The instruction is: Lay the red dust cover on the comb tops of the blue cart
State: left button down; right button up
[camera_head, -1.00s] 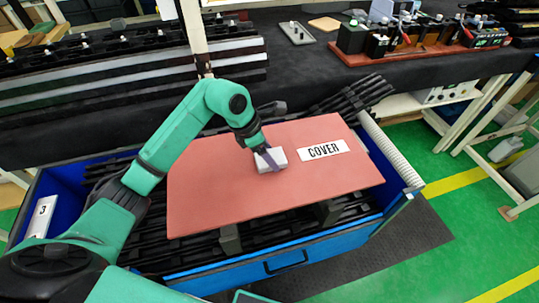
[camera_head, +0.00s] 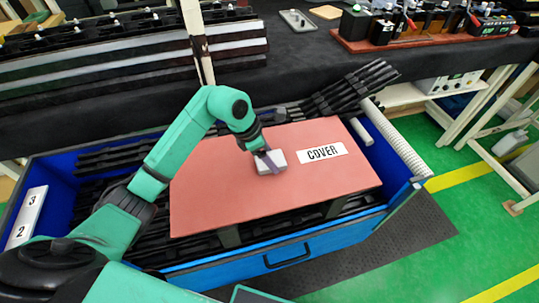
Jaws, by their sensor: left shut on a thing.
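The red dust cover (camera_head: 230,200) is a flat board with a white label reading COVER (camera_head: 323,152). It lies over the middle and right of the blue cart (camera_head: 300,250), above its black combs (camera_head: 100,190). Combs show at the left, along the front and at the back right. My left gripper (camera_head: 269,162) is shut on the pale grey block handle on top of the cover. I cannot tell whether the cover's underside touches the comb tops everywhere. My right gripper is not in view.
A dark bench (camera_head: 290,65) runs behind the cart, with a brown tray of small devices (camera_head: 400,35) at the back right. A pale ribbed roller (camera_head: 400,140) lies along the cart's right end.

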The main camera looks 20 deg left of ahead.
pick_arm(q)
jog(key=shift+f+b, duration=0.4)
jog(key=shift+f, duration=0.05)
grip_release()
